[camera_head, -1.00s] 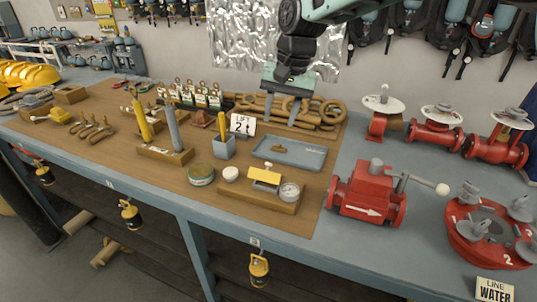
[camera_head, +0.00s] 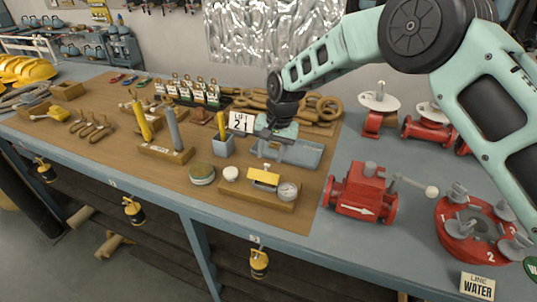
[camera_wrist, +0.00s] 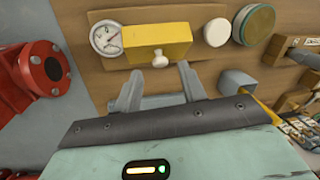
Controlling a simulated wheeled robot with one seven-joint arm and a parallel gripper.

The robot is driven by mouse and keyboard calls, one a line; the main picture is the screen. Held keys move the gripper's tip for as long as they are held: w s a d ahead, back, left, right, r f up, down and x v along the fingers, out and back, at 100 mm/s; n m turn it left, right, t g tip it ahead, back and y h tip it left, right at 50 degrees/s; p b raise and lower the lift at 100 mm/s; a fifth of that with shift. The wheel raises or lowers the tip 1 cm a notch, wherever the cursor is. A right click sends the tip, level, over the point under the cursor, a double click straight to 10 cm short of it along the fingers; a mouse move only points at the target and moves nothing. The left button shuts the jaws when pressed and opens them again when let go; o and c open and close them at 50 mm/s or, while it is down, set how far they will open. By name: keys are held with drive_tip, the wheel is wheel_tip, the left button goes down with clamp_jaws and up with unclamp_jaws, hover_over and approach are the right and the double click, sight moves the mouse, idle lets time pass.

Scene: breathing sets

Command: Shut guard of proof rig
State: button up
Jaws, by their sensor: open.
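The proof rig is a wooden block (camera_head: 250,195) with a round gauge (camera_head: 288,191) on its right end and a yellow guard (camera_head: 264,179) beside it. The guard carries a small pale knob (camera_head: 266,167). In the wrist view the yellow guard (camera_wrist: 172,41) lies just beyond the fingers, with its knob (camera_wrist: 160,61) facing between them. My gripper (camera_wrist: 160,77) is open and empty. I cannot tell how far the guard is swung.
A grey cup (camera_head: 222,147) with a yellow handle, a "LIFT 2" card (camera_head: 241,122) and a round tin (camera_head: 201,174) stand to the left. A red valve (camera_head: 361,192) stands to the right. The board in front of the rig is clear.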

sight(266, 173)
drive_tip(key=shift+a+f+p, duration=0.15)
drive_tip(key=shift+f+p, duration=0.1)
drive_tip(key=shift+f, duration=0.6)
drive_tip(key=shift+a+f+p, duration=0.15)
drive_tip(key=shift+f+p, duration=0.05)
drive_tip(key=shift+f, duration=0.6)
clamp_jaws()
drive_tip(key=shift+f, duration=0.1)
